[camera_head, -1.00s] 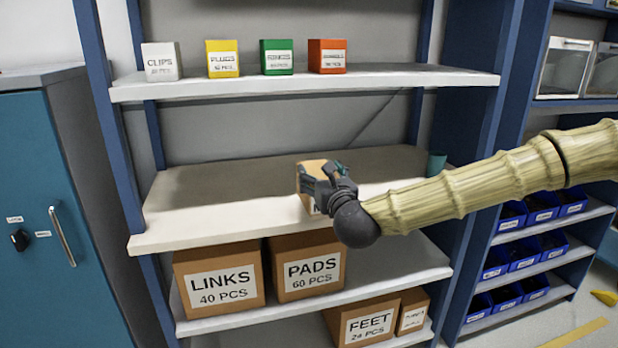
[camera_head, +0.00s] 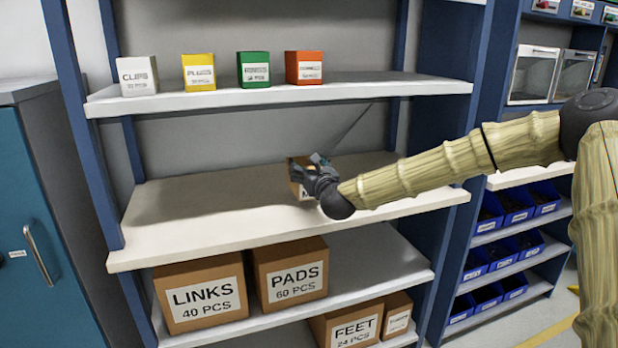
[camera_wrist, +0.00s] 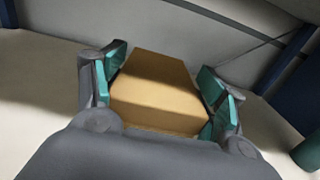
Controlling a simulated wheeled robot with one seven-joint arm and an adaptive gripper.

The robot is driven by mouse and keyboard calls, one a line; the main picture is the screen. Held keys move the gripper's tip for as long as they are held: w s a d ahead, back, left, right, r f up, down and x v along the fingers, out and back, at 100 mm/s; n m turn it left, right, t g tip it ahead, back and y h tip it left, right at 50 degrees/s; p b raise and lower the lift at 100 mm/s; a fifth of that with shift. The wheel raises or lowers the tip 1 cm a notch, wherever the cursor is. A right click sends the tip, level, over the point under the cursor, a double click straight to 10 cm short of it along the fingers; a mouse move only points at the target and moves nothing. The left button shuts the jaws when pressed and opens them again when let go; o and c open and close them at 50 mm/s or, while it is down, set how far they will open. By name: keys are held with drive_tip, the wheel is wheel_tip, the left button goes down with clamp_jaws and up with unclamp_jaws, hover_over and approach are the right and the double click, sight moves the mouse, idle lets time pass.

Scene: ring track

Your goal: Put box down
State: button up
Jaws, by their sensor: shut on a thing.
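A small brown cardboard box (camera_head: 299,178) is at the middle shelf (camera_head: 200,207), with a white label partly covered by my gripper. My gripper (camera_head: 312,172) is shut on the box. In the wrist view the box (camera_wrist: 156,90) sits between the two teal-padded fingers of my gripper (camera_wrist: 162,95). The box is over the shelf board, toward its middle. I cannot tell whether its underside touches the board.
Small boxes, including a green one (camera_head: 253,69), stand on the upper shelf. LINKS (camera_head: 200,265) and PADS (camera_head: 290,256) boxes stand below. The middle shelf is bare left of my gripper. A teal cylinder (camera_wrist: 307,152) is at right in the wrist view.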

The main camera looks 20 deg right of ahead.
drive_tip(key=shift+w+d, duration=0.2)
drive_tip(key=shift+w, duration=0.3)
drive_tip(key=shift+s+f, duration=0.1)
drive_tip(key=shift+f, duration=1.65)
drive_tip(key=shift+f, duration=0.1)
drive_tip(key=o, duration=1.3)
drive_tip(key=shift+o, duration=0.2)
drive_tip(key=s, duration=1.2)
drive_tip(key=shift+d, duration=0.1)
